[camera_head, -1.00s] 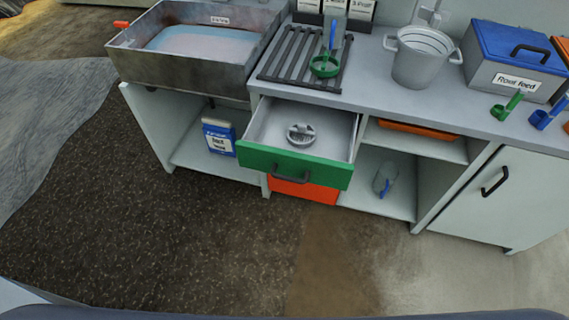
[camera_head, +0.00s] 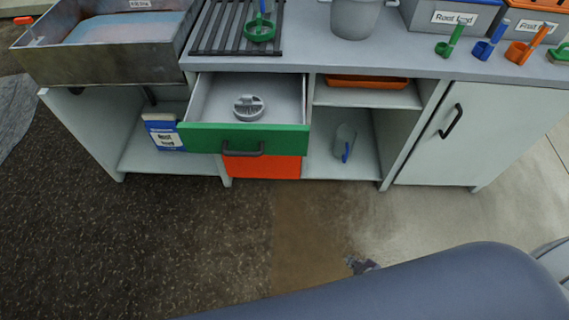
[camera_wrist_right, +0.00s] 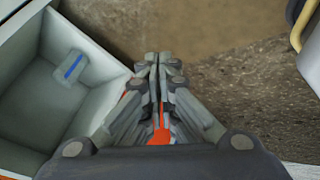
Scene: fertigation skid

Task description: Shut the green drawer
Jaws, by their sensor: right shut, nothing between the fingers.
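The green drawer (camera_head: 190,138) is pulled out of the bench in the head view. It has a dark bar handle (camera_head: 243,150) on its green front. A round grey slotted piece (camera_head: 249,107) lies inside it. My right gripper (camera_head: 361,265) is low over the floor, to the right of and apart from the drawer, partly hidden by my blue-grey arm. In the right wrist view my right gripper (camera_wrist_right: 158,62) has its fingers together and empty. My left gripper is not in view.
A closed orange-red drawer (camera_head: 265,167) is below the green one. To its right is an open compartment holding a clear scoop with a blue handle (camera_head: 345,148), then a closed cabinet door (camera_head: 480,130). A blue-white package (camera_head: 163,133) stands at left. Floor in front is clear.

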